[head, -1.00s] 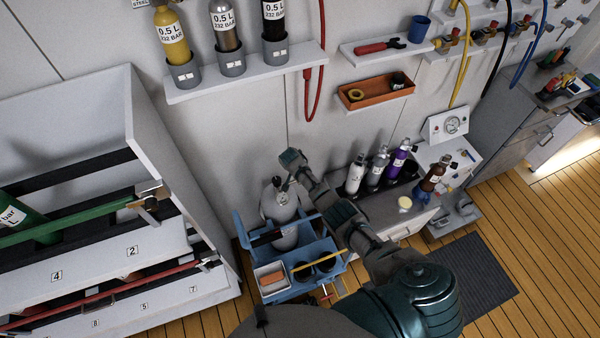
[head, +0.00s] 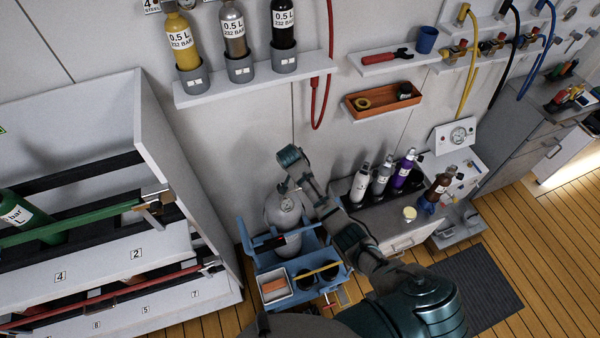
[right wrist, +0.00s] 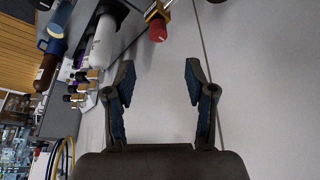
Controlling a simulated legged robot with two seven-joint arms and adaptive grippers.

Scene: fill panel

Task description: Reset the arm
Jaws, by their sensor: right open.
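My right arm reaches up from the bottom right of the head view, its far end in front of the wall above the blue cart. The fingers are not clear there. In the right wrist view my right gripper (right wrist: 160,82) is open, its two fingers wide apart with only pale wall between them. Nothing is held. A grey cylinder (head: 284,212) stands in the blue cart (head: 250,240), just below the arm's end. My left gripper is not in view.
A shelf (head: 255,88) with three cylinders and a red hose (head: 327,95) are on the wall. A counter (head: 385,222) with several bottles lies right of the arm. A white rack (head: 150,130) stands left. In the right wrist view, a red knob (right wrist: 157,31) is beyond the fingers.

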